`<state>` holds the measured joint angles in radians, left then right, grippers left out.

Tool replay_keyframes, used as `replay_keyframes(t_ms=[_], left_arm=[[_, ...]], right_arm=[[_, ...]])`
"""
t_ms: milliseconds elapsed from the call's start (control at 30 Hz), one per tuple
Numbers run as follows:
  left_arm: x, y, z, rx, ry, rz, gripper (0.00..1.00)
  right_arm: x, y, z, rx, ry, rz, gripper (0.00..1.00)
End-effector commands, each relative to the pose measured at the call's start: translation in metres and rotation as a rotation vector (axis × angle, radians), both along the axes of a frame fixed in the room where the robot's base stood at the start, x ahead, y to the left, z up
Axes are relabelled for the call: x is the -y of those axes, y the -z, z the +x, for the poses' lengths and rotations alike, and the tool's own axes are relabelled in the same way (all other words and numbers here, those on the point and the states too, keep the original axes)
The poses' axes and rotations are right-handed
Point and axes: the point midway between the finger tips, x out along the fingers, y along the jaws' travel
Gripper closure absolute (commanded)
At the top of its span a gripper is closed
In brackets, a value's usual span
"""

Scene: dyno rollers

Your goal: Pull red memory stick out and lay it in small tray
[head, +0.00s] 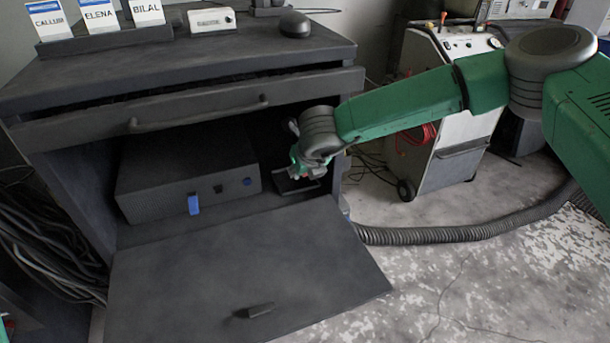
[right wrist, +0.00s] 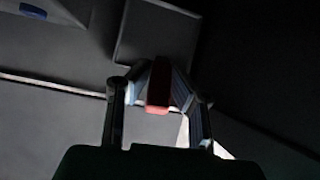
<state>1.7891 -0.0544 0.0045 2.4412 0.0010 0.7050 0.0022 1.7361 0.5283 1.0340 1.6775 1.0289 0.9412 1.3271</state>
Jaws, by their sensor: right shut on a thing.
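The red memory stick (right wrist: 158,88) is between the two fingers of my right gripper (right wrist: 158,98), which is shut on it. A dark square, apparently this tray (right wrist: 130,45), shows beyond the stick in the right wrist view. I cannot tell whether stick and tray touch. My left gripper is out of view.
The dark box (head: 185,180) has a blue piece (head: 194,205) sticking out of its front and a smaller blue piece (head: 247,181). The cabinet's flap (head: 230,275) hangs open in front. A drawer (head: 190,105) is above. A wheeled machine (head: 455,140) stands right of the cabinet.

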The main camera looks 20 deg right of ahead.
Motion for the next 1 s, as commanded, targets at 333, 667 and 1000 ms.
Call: replay_keyframes(t_ms=[333,667,1000], left_arm=[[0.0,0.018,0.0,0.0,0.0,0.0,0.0],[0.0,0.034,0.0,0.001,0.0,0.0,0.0],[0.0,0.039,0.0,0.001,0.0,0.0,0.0]], right_arm=[[-0.003,0.016,0.032,0.0,0.002,-0.001,1.0],[-0.003,0.032,0.057,-0.001,0.001,-0.001,1.0],[-0.002,0.044,0.057,0.001,0.0,-0.001,1.0]])
